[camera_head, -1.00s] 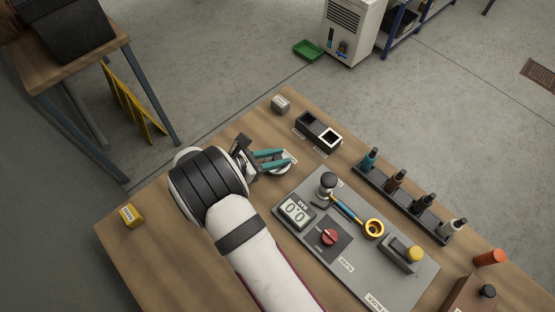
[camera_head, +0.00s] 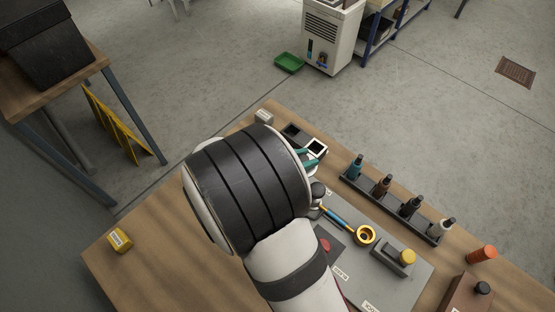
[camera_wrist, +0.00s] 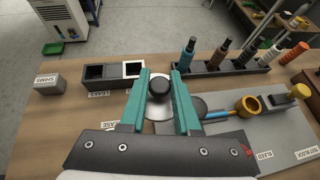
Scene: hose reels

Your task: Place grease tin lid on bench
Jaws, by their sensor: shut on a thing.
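The grease tin lid (camera_wrist: 157,112) shows in the wrist view as a silver disc with a round black knob between my teal fingers. My gripper (camera_wrist: 159,80) is shut on the knob. In the head view my gripper (camera_head: 314,157) is mostly hidden behind my wrist, with only bits of teal finger showing. I cannot tell how high the lid is above the wooden bench (camera_head: 170,230). A label partly reading "EASE" (camera_wrist: 122,126) lies on the bench left of my fingers. The tin itself cannot be made out.
A two-pocket block (camera_wrist: 113,74) stands just beyond my fingers, with a grey shims box (camera_wrist: 48,84) to its left. A bottle rack (camera_head: 398,208) and a grey panel (camera_head: 405,285) with a gold ring tool lie right. A yellow block (camera_head: 119,240) sits left; bare bench surrounds it.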

